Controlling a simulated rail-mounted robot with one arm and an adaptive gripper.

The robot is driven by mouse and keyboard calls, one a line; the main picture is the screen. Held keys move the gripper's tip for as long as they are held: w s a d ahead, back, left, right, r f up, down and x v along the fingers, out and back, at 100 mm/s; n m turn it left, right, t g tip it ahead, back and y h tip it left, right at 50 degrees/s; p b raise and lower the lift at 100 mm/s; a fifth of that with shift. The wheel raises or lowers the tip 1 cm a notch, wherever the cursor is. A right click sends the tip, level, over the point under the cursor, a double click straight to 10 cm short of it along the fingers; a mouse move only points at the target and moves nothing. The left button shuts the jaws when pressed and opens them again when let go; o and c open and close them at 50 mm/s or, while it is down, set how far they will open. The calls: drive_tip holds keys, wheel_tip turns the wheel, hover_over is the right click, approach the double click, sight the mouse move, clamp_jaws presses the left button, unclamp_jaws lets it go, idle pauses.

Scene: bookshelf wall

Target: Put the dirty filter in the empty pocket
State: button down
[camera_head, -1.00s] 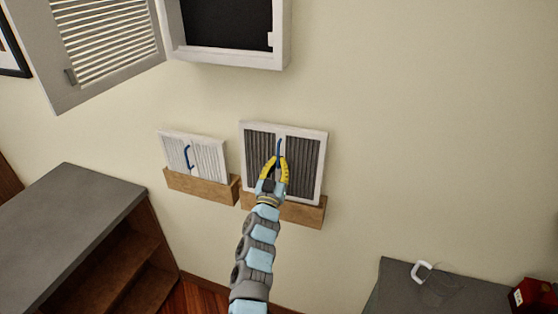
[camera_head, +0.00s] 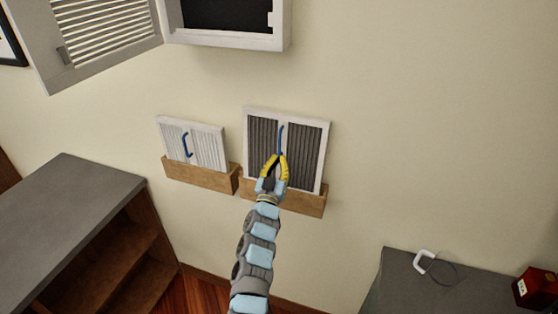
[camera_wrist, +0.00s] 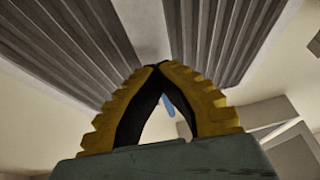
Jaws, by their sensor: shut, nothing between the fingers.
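The dirty filter (camera_head: 303,157), a white-framed panel with dark grey pleats and a blue handle (camera_head: 281,138), stands upright in the right wooden pocket (camera_head: 308,204). My gripper (camera_head: 274,156) is in front of the filter, just below the handle in the picture. Its yellow fingers meet at the tips (camera_wrist: 160,66) in the wrist view, with nothing held. Part of the blue handle (camera_wrist: 168,105) shows behind the fingers there, and the dark pleats (camera_wrist: 220,35) fill the top. My arm hides part of the right pocket.
A whiter filter (camera_head: 207,147) with a blue handle stands in the left wooden pocket (camera_head: 202,177). An open white vent box (camera_head: 228,38) with a louvred door (camera_head: 104,38) is above. Grey-topped furniture (camera_head: 62,220) is at lower left, a grey surface (camera_head: 420,289) at lower right.

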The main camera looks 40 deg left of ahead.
drive_tip(key=shift+r, duration=0.1)
drive_tip(key=c, duration=1.2)
unclamp_jaws()
drive_tip(key=shift+o, duration=0.2)
drive_tip(key=shift+s, duration=0.1)
drive_tip(key=v, duration=1.2)
